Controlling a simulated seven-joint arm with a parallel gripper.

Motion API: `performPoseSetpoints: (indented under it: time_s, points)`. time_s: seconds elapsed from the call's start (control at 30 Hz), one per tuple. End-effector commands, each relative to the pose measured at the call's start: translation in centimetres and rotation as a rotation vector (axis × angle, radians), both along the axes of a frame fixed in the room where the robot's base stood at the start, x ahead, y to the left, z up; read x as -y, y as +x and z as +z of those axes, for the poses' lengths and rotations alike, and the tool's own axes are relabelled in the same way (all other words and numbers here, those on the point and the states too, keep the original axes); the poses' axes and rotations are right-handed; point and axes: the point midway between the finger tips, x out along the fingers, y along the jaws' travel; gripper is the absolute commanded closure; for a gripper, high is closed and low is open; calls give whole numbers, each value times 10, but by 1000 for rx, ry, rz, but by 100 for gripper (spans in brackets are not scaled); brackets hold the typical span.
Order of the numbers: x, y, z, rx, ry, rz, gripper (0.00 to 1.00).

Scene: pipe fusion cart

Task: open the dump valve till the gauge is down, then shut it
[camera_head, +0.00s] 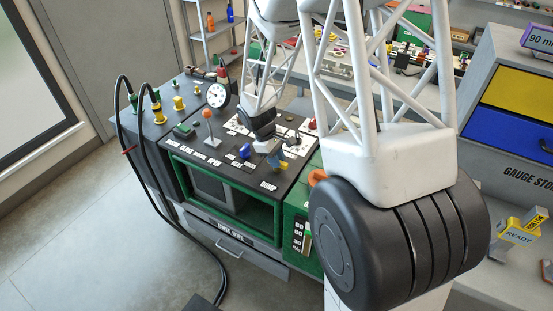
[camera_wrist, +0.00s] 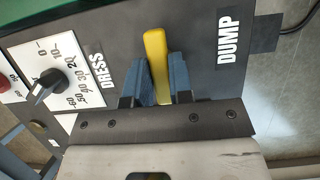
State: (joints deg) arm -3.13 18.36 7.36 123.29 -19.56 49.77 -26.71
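The dump valve's yellow lever (camera_wrist: 156,62) stands beside the DUMP label (camera_wrist: 229,40) on the dark panel. My gripper (camera_wrist: 163,75) has its blue fingers on either side of this lever, with no clear gap, so it looks shut on it. In the head view my gripper (camera_head: 272,157) is over the panel's front right, above the DUMP label (camera_head: 268,186), and the yellow lever (camera_head: 283,165) shows only in part. The round white gauge (camera_head: 217,95) faces forward at the back of the cart; its needle is too small to read.
A dial with a black knob (camera_wrist: 47,87) marked DRESS lies left of the lever. An orange-knobbed lever (camera_head: 208,116) and a blue knob (camera_head: 244,151) stand on the panel. Black hoses (camera_head: 150,172) hang at the cart's left. My arm hides much of the right side.

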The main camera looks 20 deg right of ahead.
Motion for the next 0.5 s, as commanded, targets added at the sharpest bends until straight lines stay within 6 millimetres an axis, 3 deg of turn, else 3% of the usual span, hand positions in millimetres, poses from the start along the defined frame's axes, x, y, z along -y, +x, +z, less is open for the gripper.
performPoseSetpoints:
  time_s: [0.03, 0.13, 0.5]
  points:
    - [0, 0, 0, 0, 0, 0, 88]
    - [0, 0, 0, 0, 0, 0, 100]
    - [0, 1, 0, 1, 1, -37, 100]
